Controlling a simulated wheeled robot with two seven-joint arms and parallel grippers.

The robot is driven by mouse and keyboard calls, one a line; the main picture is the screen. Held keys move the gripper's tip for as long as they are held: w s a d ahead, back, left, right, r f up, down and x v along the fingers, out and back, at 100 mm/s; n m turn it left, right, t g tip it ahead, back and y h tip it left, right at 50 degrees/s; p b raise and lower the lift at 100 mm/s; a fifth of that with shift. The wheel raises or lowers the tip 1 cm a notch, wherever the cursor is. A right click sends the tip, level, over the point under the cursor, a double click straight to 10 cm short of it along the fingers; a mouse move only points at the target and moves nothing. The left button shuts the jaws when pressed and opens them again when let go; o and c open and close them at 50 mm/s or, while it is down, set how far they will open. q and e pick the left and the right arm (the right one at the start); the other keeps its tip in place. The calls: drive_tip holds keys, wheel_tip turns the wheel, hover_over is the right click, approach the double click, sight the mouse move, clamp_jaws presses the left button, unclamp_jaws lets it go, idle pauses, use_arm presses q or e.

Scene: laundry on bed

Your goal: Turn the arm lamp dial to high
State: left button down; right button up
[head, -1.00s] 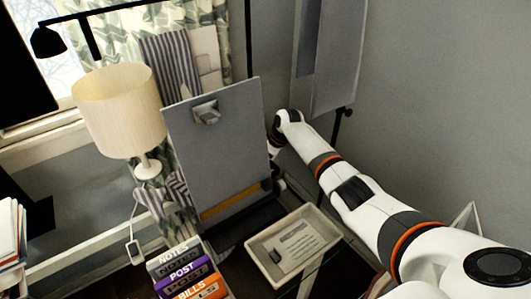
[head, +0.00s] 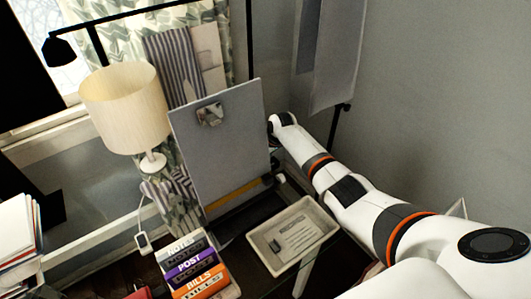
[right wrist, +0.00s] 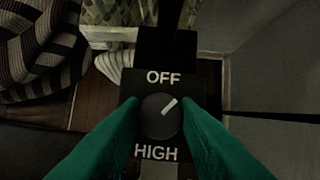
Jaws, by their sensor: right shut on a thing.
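The black arm lamp (head: 62,50) stands at the top left of the head view, its arm running along the top. Its round dark dial (right wrist: 158,122) is on a black box marked OFF above and HIGH below in the right wrist view. The white pointer line slants up and to the right, beside the OFF end. My right gripper (right wrist: 160,120) has its green fingers on both sides of the dial, shut on it. In the head view that gripper is hidden behind the grey clipboard (head: 222,150). My left gripper is not in view.
A cream table lamp (head: 125,108) stands left of the clipboard. A pale tray (head: 262,262) with papers and a file box (head: 225,292) marked NOTES, POST and BILLS are in front. Striped cloth (right wrist: 40,45) lies left of the dial. A grey wall is at the right.

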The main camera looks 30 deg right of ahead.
drive_tip(key=o, duration=1)
drive_tip(key=shift+c, duration=0.2)
